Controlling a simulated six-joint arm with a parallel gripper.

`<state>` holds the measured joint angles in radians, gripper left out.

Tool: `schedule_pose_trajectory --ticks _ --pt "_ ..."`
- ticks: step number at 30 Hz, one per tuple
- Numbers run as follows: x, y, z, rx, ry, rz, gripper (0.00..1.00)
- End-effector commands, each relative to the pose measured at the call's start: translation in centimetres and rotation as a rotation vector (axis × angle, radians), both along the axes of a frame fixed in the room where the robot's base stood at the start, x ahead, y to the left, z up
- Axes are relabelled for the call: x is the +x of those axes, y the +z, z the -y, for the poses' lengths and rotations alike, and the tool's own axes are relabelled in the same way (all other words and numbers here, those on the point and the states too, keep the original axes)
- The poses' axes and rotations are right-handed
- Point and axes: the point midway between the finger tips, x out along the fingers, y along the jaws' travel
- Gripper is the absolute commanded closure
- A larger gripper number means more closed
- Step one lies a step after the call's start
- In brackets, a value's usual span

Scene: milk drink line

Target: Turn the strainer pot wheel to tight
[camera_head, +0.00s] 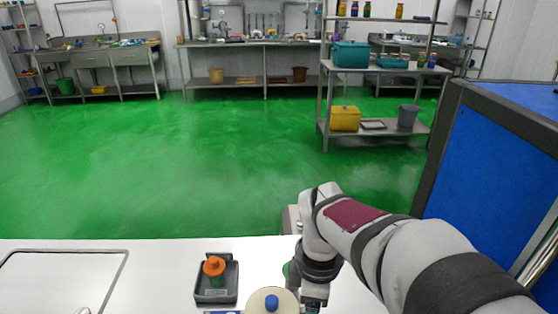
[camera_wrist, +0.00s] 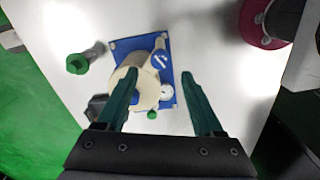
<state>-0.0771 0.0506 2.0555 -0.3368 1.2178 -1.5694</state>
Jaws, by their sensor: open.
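The strainer pot (camera_head: 283,304), cream with a blue knob on top, is cut off by the bottom edge of the head view. In the wrist view what looks like the same cream pot (camera_wrist: 146,96) sits on a blue plate (camera_wrist: 123,46). A round blue part with a white mark (camera_wrist: 160,60) and a small white round part (camera_wrist: 167,91) are beside it; I cannot tell which is the wheel or its setting. My gripper (camera_wrist: 160,72) is open, its green fingers apart on either side of the pot in view, with nothing held. In the head view my gripper (camera_head: 313,300) is right of the pot.
A dark tray (camera_head: 231,290) with an orange-topped bottle (camera_head: 214,266) stands left of the pot. In the wrist view a green-capped cylinder (camera_wrist: 77,64) is at left and a dark red object (camera_wrist: 258,25) at upper right. A blue panel (camera_head: 480,165) rises at right.

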Motion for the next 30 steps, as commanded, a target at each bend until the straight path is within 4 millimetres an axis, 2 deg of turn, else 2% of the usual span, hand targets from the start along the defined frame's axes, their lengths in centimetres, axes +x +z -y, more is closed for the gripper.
schedule_pose_trajectory --ticks 3,7,12,19,30 --pt "-0.1 -3.0 0.0 0.000 -0.002 -0.005 0.31" --pt "-0.1 -5.0 0.0 0.001 -0.002 -0.003 0.31" --pt "0.0 -6.1 0.0 0.000 -0.002 0.000 0.31" --pt "0.0 -6.1 0.0 0.001 -0.003 0.001 0.31" --pt "0.0 -6.1 0.0 0.001 -0.003 0.001 0.98"
